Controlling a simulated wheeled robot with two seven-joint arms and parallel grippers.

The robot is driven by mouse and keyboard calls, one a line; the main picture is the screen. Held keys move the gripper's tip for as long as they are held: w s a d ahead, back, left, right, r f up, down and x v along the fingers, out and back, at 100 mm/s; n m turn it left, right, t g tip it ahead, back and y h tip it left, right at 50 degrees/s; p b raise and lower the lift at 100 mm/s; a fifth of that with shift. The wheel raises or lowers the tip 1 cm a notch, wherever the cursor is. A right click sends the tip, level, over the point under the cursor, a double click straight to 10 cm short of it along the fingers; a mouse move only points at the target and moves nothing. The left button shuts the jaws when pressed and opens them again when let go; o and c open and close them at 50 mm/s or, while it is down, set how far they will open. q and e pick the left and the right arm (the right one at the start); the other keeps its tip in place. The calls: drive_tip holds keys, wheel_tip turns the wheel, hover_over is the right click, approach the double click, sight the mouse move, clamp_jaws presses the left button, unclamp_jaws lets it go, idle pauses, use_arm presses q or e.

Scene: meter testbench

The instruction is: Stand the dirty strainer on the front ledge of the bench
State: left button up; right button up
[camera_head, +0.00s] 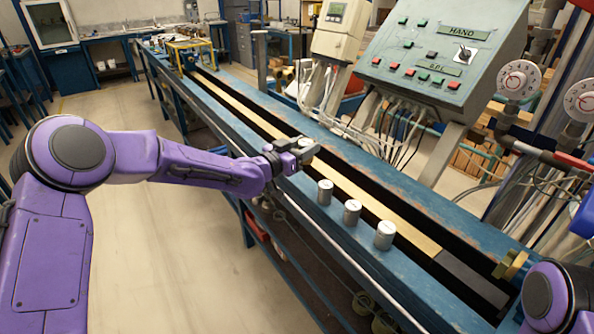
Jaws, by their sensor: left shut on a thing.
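My left gripper (298,152) is shut on a small, pale, round-topped thing (307,144), seemingly a strainer, over the bench (277,176) near its front ledge. The fingers hide most of it, so I cannot tell whether it is dirty or touches the bench. Three grey metal cylinders with pale tops stand upright in a row on the blue front ledge: one (325,193) nearest the gripper, one (352,213) in the middle, and one (384,236) farthest right.
A long dark channel with a brass-coloured strip (360,196) runs along the bench behind the ledge. A sloping green control panel (440,55) and hanging cables stand behind it. A yellow frame (190,52) sits at the far end. The ledge left of the gripper looks clear.

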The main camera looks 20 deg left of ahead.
use_arm(q)
drive_tip(key=w+a+f+b, duration=0.1)
drive_tip(key=w+f, duration=0.1)
drive_tip(key=w+a+f+b, duration=0.1)
drive_tip(key=w+f, duration=0.1)
drive_tip(key=w+a+f+b, duration=0.1)
drive_tip(key=w+f+b, duration=0.1)
drive_tip(key=f, duration=0.1)
drive_tip(key=shift+a, duration=0.25)
wheel_tip(320, 180, down, 3)
drive_tip(key=b, duration=0.2)
drive_tip(key=shift+a+f+b, duration=0.1)
drive_tip(key=shift+f+b, duration=0.05)
drive_tip(key=shift+b, duration=0.2)
drive_tip(key=shift+w, duration=0.1)
